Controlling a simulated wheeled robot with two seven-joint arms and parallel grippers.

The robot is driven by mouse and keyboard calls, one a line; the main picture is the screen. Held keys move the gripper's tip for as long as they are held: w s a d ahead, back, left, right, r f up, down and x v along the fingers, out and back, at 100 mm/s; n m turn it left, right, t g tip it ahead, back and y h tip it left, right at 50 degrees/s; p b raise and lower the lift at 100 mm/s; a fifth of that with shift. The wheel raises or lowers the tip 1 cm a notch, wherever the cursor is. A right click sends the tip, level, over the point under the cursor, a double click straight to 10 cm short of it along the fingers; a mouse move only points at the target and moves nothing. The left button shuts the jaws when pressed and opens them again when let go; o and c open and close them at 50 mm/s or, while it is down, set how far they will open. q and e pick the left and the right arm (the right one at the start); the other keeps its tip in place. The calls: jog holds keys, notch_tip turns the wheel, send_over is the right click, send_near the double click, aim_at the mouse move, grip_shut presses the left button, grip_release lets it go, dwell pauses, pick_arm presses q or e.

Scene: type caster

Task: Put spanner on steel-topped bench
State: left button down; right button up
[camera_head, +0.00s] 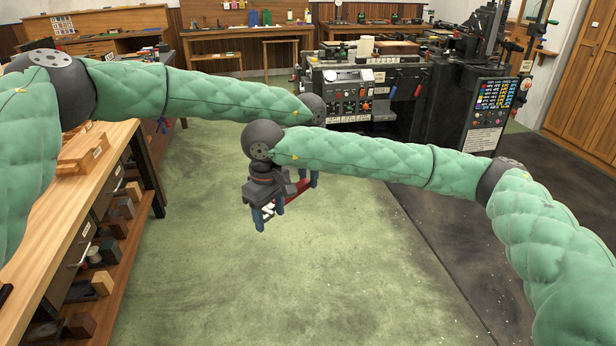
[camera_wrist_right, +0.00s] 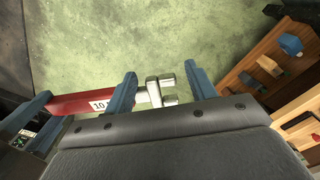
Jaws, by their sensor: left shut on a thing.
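The spanner has a red handle (camera_head: 298,188) and a silver head; in the right wrist view its handle (camera_wrist_right: 75,103) carries a pale label. My left gripper (camera_head: 308,178) is shut on the far part of the red handle; it shows at the left edge of the right wrist view (camera_wrist_right: 38,125). My right gripper (camera_head: 270,213) is open, its blue fingers (camera_wrist_right: 162,88) standing on either side of the silver head. Whether they touch it, I cannot tell. Much of the left gripper is hidden behind the right arm. I cannot pick out a steel-topped bench.
A wood-topped bench (camera_head: 105,150) with a shelf of blocks stands at the left. A dark machine (camera_head: 470,110) stands at the back right, with more wooden benches (camera_head: 240,32) along the back wall. The green floor (camera_head: 330,270) below the grippers is clear.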

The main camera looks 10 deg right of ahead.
jog(key=shift+d, duration=0.1)
jog(key=o, duration=0.5)
jog(key=d+f+m, duration=0.2)
jog(key=d, duration=0.2)
jog(key=d+f+m, duration=0.3)
jog(key=d, duration=0.2)
jog(key=d+f+m, duration=0.2)
jog(key=d+m, duration=0.1)
jog(key=d, duration=0.2)
jog(key=shift+w+d+f, duration=0.2)
jog(key=shift+w+f, duration=0.05)
jog(key=shift+f, duration=0.1)
jog(key=shift+c, duration=0.2)
jog(key=shift+d, duration=0.1)
jog(key=c, duration=0.5)
jog(key=shift+o, duration=0.2)
jog(key=shift+s+f, duration=0.1)
jog(key=shift+f, duration=0.05)
jog(key=shift+a, duration=0.2)
